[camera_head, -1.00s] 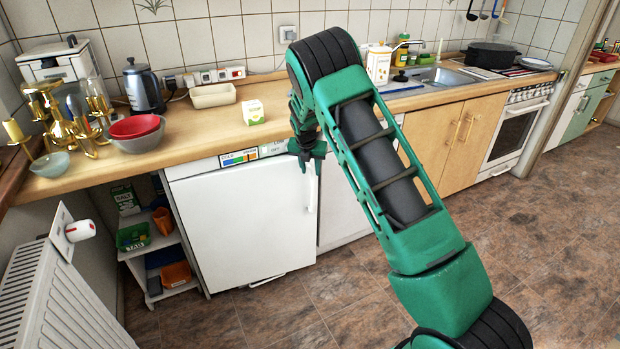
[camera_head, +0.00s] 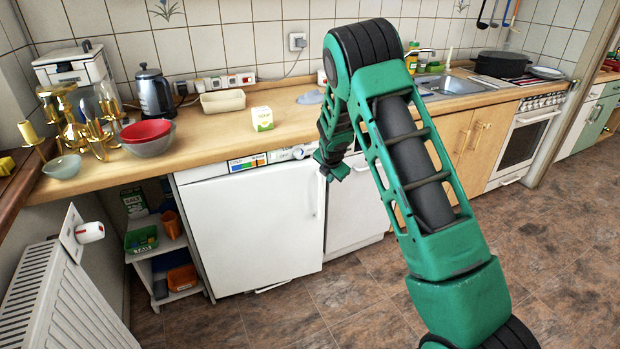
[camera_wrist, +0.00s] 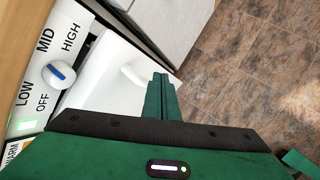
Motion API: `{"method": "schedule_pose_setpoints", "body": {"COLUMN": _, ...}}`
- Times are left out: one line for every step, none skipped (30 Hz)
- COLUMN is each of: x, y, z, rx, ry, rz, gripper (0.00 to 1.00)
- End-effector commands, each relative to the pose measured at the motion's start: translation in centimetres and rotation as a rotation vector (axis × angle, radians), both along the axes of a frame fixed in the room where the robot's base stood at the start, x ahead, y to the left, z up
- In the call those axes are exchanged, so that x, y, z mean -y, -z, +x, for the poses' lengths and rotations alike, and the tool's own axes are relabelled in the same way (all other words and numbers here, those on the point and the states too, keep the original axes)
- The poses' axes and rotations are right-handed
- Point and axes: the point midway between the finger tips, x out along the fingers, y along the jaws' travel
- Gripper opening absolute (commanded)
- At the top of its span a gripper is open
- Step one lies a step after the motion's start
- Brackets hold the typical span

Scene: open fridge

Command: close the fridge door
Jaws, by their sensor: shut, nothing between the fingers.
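The white fridge door (camera_head: 252,230) is under the counter in the head view, with its pale handle (camera_head: 318,197) near the right edge. It looks shut or nearly shut; a small gap cannot be ruled out. The door also shows in the wrist view (camera_wrist: 105,78), with its handle (camera_wrist: 134,72). My green gripper (camera_head: 331,176) is at the door's upper right corner, just below the counter edge. In the wrist view its fingers (camera_wrist: 160,92) are together and empty, in front of the door by the handle. I cannot tell whether they touch it.
The control panel with a dial (camera_wrist: 61,74) is above the door. A wooden counter (camera_head: 205,130) with a kettle (camera_head: 154,93), bowls and a carton runs overhead. A small shelf (camera_head: 178,297) and a radiator (camera_head: 62,300) are at left. The floor (camera_head: 300,320) in front is clear.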

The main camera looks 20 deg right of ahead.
Motion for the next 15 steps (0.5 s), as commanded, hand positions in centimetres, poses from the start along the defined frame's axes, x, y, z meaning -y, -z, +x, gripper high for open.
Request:
{"method": "schedule_pose_setpoints", "body": {"x": 0.7, "y": 0.3, "z": -0.7, "rx": 0.046, "ry": 0.06, "rz": 0.031, "gripper": 0.0}}
{"method": "schedule_pose_setpoints", "body": {"x": 1.0, "y": 0.5, "z": -0.9, "rx": 0.08, "ry": 0.095, "rz": 0.052, "gripper": 0.0}}
{"method": "schedule_pose_setpoints", "body": {"x": 1.5, "y": 0.7, "z": -1.2, "rx": 0.128, "ry": 0.138, "rz": 0.078, "gripper": 0.0}}
{"method": "schedule_pose_setpoints", "body": {"x": 1.6, "y": 0.9, "z": -1.3, "rx": 0.164, "ry": 0.165, "rz": 0.096, "gripper": 0.0}}
{"method": "schedule_pose_setpoints", "body": {"x": 1.9, "y": 1.2, "z": -1.5, "rx": 0.198, "ry": 0.19, "rz": 0.114, "gripper": 0.0}}
{"method": "schedule_pose_setpoints", "body": {"x": 1.9, "y": 1.6, "z": -1.5, "rx": 0.246, "ry": 0.21, "rz": 0.133, "gripper": 0.0}}
{"method": "schedule_pose_setpoints", "body": {"x": 1.9, "y": 1.9, "z": -1.5, "rx": 0.281, "ry": 0.22, "rz": 0.147, "gripper": 0.0}}
{"method": "schedule_pose_setpoints", "body": {"x": 1.8, "y": 2.2, "z": -1.5, "rx": 0.315, "ry": 0.225, "rz": 0.158, "gripper": 0.0}}
{"method": "schedule_pose_setpoints", "body": {"x": 1.8, "y": 2.7, "z": -1.5, "rx": 0.358, "ry": 0.228, "rz": 0.17, "gripper": 0.0}}
{"method": "schedule_pose_setpoints", "body": {"x": 1.5, "y": 3.0, "z": -1.4, "rx": 0.39, "ry": 0.226, "rz": 0.181, "gripper": 0.0}}
{"method": "schedule_pose_setpoints", "body": {"x": 1.4, "y": 3.3, "z": -1.5, "rx": 0.421, "ry": 0.224, "rz": 0.19, "gripper": 0.0}}
{"method": "schedule_pose_setpoints", "body": {"x": 1.2, "y": 3.5, "z": -1.5, "rx": 0.462, "ry": 0.221, "rz": 0.203, "gripper": 0.0}}
{"method": "schedule_pose_setpoints", "body": {"x": 1.0, "y": 3.7, "z": -1.6, "rx": 0.491, "ry": 0.218, "rz": 0.214, "gripper": 0.0}}
{"method": "schedule_pose_setpoints", "body": {"x": 0.8, "y": 3.9, "z": -1.7, "rx": 0.519, "ry": 0.216, "rz": 0.226, "gripper": 0.0}}
{"method": "schedule_pose_setpoints", "body": {"x": 0.5, "y": 4.0, "z": -1.8, "rx": 0.558, "ry": 0.211, "rz": 0.241, "gripper": 0.0}}
